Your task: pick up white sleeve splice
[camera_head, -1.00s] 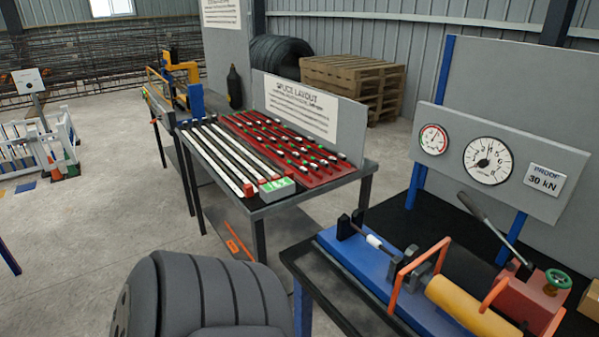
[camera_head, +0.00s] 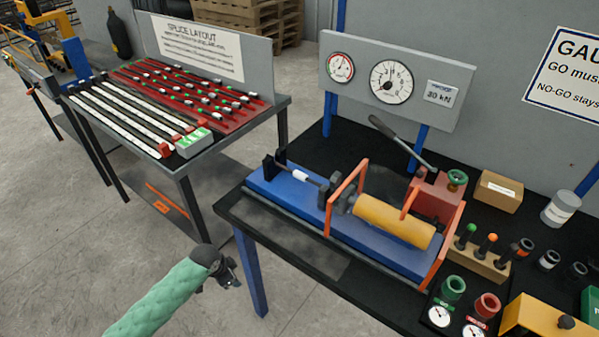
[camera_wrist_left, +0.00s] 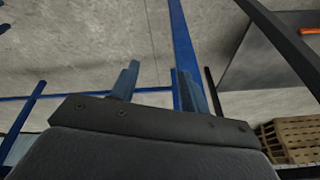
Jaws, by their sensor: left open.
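A white sleeve splice (camera_head: 300,175) sits on a dark rod at the left end of the blue test rig (camera_head: 262,184) on the black bench, in the head view. My left gripper (camera_head: 230,275), at the end of my green-sleeved arm, is in front of the bench's left corner, low and well apart from the sleeve. In the left wrist view its two fingers (camera_wrist_left: 158,88) are spread with nothing between them. The sleeve does not show in the wrist view. My right gripper is not in view.
The rig has an orange guard frame (camera_head: 345,195) and a yellow cylinder (camera_head: 393,222). A gauge panel (camera_head: 455,70) stands behind. Gauges, small sleeves and a box (camera_head: 498,191) fill the bench's right side. A splice layout table (camera_head: 250,115) stands left, with floor between.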

